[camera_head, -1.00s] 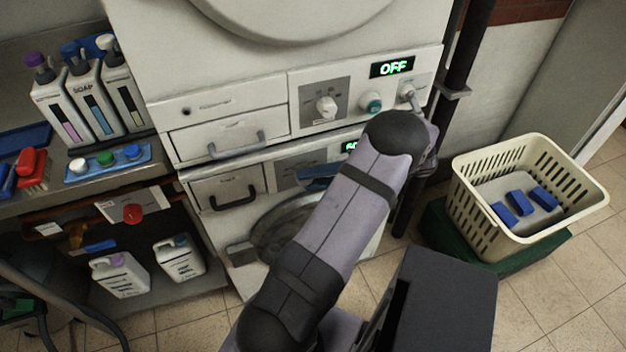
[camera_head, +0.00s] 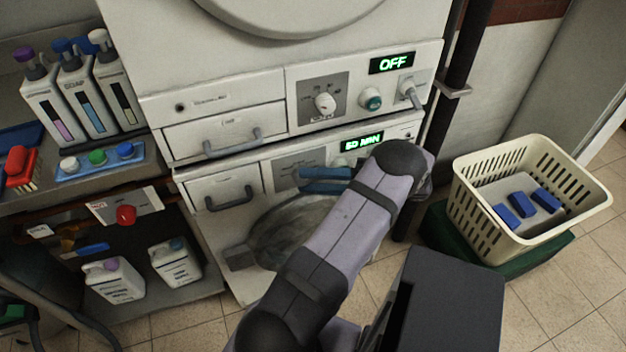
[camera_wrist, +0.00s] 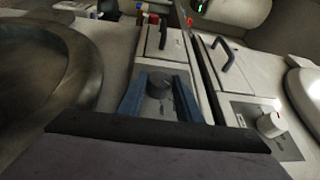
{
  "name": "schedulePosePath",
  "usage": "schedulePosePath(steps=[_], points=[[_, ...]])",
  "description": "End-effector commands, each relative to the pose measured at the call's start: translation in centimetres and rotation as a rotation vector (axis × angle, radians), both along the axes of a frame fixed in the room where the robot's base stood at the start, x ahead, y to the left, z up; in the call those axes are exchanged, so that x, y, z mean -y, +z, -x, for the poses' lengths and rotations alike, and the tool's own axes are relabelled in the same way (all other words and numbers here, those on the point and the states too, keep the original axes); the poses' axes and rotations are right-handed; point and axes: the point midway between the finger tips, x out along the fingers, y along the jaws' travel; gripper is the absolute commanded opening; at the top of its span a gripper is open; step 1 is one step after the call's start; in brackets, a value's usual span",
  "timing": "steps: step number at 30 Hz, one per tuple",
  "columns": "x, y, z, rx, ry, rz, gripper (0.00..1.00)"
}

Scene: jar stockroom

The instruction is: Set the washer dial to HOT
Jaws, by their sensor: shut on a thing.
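The lower machine's control panel (camera_head: 283,160) has a green display (camera_head: 362,141) that appears to read 50 MIN. A dark round dial (camera_wrist: 159,84) on its grey plate shows in the wrist view. My gripper (camera_wrist: 158,95) has blue fingers on both sides of this dial and is shut on it. In the head view my gripper (camera_head: 302,181) is at the lower panel, and its fingers and my arm hide the dial. The dial's markings and setting are too small to read. The upper machine has a white dial (camera_head: 325,102) and an OFF display (camera_head: 391,64).
A teal knob (camera_head: 370,99) and a grey plug (camera_head: 411,93) are on the upper panel. Drawer handles (camera_head: 233,146) (camera_head: 229,200) stick out at left. Soap bottles (camera_head: 85,98) stand on the left shelf. A cream basket (camera_head: 478,205) stands at right. Floor between is partly open.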

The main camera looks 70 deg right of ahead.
Motion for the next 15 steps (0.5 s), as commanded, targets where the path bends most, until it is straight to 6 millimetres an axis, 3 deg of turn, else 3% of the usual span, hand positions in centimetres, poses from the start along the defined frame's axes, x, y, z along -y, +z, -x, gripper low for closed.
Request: schedulePosePath(steps=[4,5,6,15], points=[[0.01,0.00,-0.05,0.000,0.000,0.000,0.09],[0.01,0.00,-0.06,0.000,0.000,0.000,0.39],[0.01,0.01,-0.06,0.000,0.000,0.001,0.48],[0.01,0.04,-0.03,-0.001,0.000,0.001,0.50]])
